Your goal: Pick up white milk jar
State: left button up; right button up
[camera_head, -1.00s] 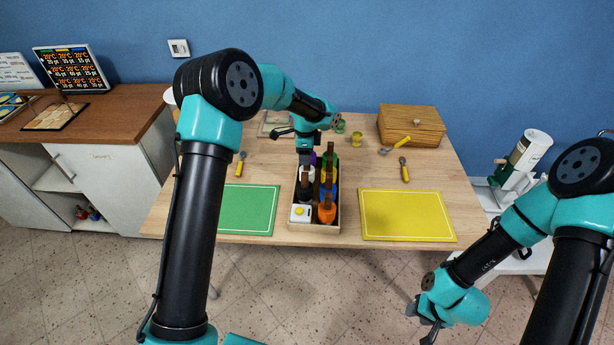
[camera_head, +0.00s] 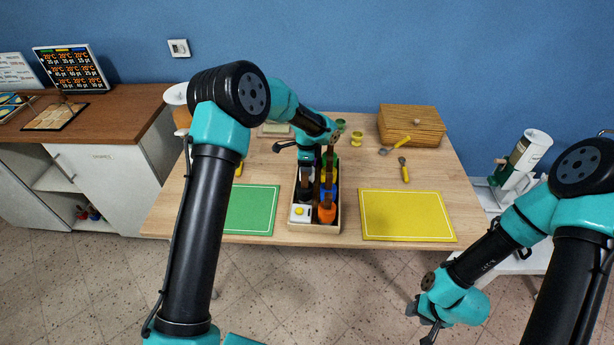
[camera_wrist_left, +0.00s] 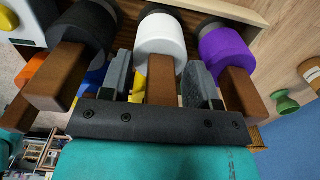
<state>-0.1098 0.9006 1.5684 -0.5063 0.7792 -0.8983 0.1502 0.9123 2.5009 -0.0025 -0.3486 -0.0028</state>
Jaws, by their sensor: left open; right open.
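The white milk jar (camera_wrist_left: 161,38) is in the left wrist view, a white cylinder with a brown block handle (camera_wrist_left: 160,82). A black jar stands to one side of it and a purple jar to the other. My left gripper (camera_wrist_left: 159,84) is open, with one finger on each side of the brown handle; I cannot tell whether they touch it. In the head view my left gripper (camera_head: 306,168) is down over the wooden crate (camera_head: 316,228), and the white jar is hidden behind it. My right gripper (camera_head: 431,326) is open and empty at the lower right, away from the table.
The crate also holds black, orange, blue, yellow and green jars and a white box with a yellow dot (camera_head: 300,213). A green mat (camera_head: 252,210) and a yellow mat (camera_head: 405,215) lie either side. A wooden box (camera_head: 410,126) stands at the back right.

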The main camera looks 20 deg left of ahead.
pick_arm(q)
grip_shut()
dwell(0.5)
